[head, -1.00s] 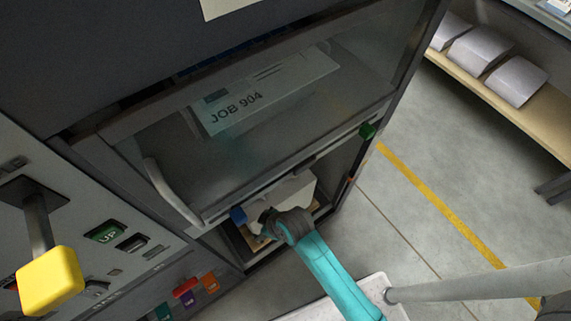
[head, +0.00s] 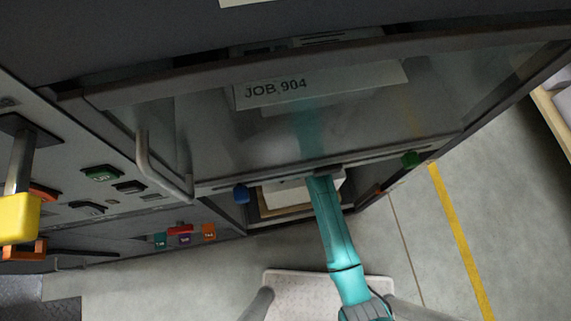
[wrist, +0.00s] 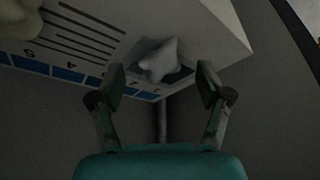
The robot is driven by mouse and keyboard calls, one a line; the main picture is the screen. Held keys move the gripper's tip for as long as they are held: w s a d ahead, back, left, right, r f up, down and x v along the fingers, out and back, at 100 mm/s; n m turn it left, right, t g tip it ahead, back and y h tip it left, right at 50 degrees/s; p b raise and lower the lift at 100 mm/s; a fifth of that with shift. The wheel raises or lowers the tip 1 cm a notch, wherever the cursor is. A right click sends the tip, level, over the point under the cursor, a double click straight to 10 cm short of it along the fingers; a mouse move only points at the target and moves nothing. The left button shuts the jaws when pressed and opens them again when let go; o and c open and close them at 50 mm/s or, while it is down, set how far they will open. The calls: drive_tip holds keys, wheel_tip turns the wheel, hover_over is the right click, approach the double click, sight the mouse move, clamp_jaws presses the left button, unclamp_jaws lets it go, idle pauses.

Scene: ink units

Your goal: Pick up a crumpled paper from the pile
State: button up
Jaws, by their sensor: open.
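In the wrist view a pale, crumpled paper lump (wrist: 158,62) shows just beyond and between the fingertips of my gripper (wrist: 160,85). The fingers are spread apart and nothing is between them. A second pale lump (wrist: 18,18) is cut off at the top left corner; I cannot tell if it is also paper. In the head view my teal arm reaches into the low opening of the machine under the glass door, and my gripper is hidden there. No crumpled paper can be made out in the head view.
A white sheet or stack with stripes (wrist: 90,30) and a blue numbered strip (wrist: 75,76) lies close above the gripper. The glass door (head: 390,130) with its handle (head: 165,170) hangs over the opening.

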drive_tip(key=shift+w+a+f, duration=0.2)
drive_tip(key=shift+a+f, duration=0.1)
drive_tip(key=shift+f, duration=0.35)
drive_tip(key=c, duration=0.8)
drive_tip(key=shift+r, duration=0.1)
